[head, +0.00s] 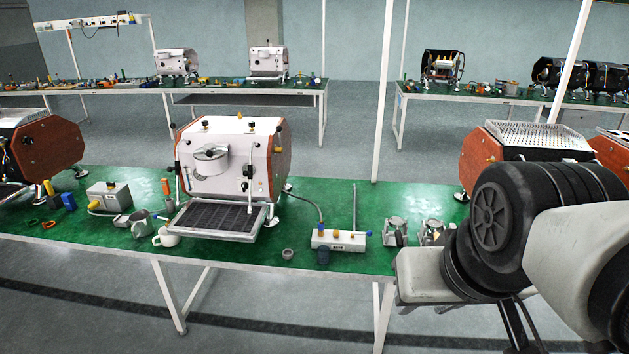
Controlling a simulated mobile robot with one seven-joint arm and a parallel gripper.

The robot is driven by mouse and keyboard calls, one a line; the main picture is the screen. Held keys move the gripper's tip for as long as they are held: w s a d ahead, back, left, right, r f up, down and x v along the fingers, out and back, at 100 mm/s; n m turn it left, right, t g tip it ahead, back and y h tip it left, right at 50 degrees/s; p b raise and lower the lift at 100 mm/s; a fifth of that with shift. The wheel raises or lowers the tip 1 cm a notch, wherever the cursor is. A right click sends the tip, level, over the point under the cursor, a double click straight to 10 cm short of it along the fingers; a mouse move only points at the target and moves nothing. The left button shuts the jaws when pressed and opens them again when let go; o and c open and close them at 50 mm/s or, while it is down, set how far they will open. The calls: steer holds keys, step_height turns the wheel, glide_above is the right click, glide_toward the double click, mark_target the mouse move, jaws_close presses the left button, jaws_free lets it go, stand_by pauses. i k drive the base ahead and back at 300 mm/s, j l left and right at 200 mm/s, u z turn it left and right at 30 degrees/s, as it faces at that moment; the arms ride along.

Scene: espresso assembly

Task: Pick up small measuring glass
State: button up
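I cannot single out a small measuring glass for certain. A small grey round piece (287,254) sits near the front edge of the green-topped table (350,262), and a dark blue round piece (323,255) stands to its right; either is too small to identify. My arm comes in from the right and hides the table's right part. Dark slim parts of my gripper (522,325) show below the arm, in front of the table's edge and well right of these pieces. Its fingertips are not clear, and I see nothing held.
A white espresso machine (228,170) with a drip tray stands mid-table. A white cup (166,237), a metal pitcher (141,224) and a grey box (109,196) are to its left. A white block with knobs (339,240) and metal fixtures (396,231) are to its right.

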mark_target(324, 250)
steer(key=l+u, duration=0.3)
steer(key=i+j, duration=0.1)
steer(key=i, duration=0.3)
steer(key=i+j+z, duration=0.15)
steer(key=i, duration=0.35)
steer(key=i+j+z, duration=0.2)
steer(key=i, duration=0.3)
steer(key=i+j+z, duration=0.15)
steer(key=i+j, duration=0.25)
steer(key=i, duration=0.05)
